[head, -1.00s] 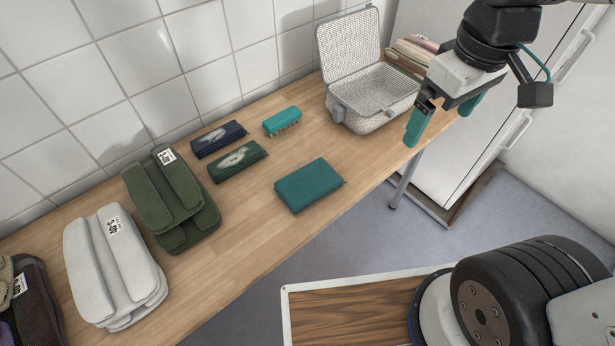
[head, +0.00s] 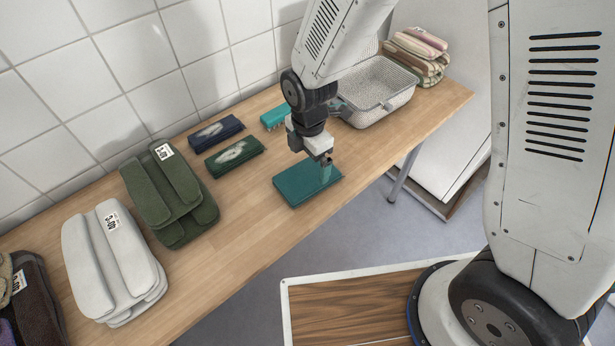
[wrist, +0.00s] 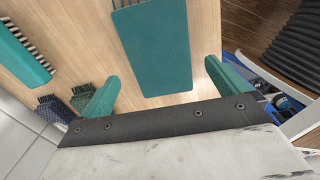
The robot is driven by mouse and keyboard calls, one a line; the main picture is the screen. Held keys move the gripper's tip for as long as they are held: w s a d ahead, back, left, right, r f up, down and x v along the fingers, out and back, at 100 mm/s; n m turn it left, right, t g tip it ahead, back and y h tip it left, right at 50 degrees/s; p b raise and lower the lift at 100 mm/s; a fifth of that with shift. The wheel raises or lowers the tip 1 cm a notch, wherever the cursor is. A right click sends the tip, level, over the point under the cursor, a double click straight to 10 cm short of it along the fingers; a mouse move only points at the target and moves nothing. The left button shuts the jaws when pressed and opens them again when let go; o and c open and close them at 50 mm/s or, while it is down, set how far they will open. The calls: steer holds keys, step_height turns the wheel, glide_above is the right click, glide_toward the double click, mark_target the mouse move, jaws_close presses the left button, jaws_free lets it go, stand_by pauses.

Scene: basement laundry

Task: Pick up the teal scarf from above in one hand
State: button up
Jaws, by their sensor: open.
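The teal scarf (head: 300,190) is a flat folded rectangle on the wooden table, near its front edge. In the wrist view the scarf (wrist: 152,45) lies between and beyond my two teal-padded fingers. My gripper (head: 325,172) is above the scarf in the head view, pointing down, near its right part. It is open, with the fingers apart in the wrist view (wrist: 160,78), and nothing is held. I cannot tell whether a fingertip touches the cloth. The gripper covers part of the scarf's far right side in the head view.
A brighter turquoise fringed bundle (head: 270,119), a navy bundle (head: 216,133) and a green bundle (head: 235,156) lie behind. Olive (head: 168,195) and grey (head: 112,262) folded garments lie left. Bare table surrounds the scarf.

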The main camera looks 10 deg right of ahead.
mark_target(309, 174)
step_height(309, 174, down, 6)
steer(key=shift+w+f, duration=0.1)
steer(key=c, duration=0.7)
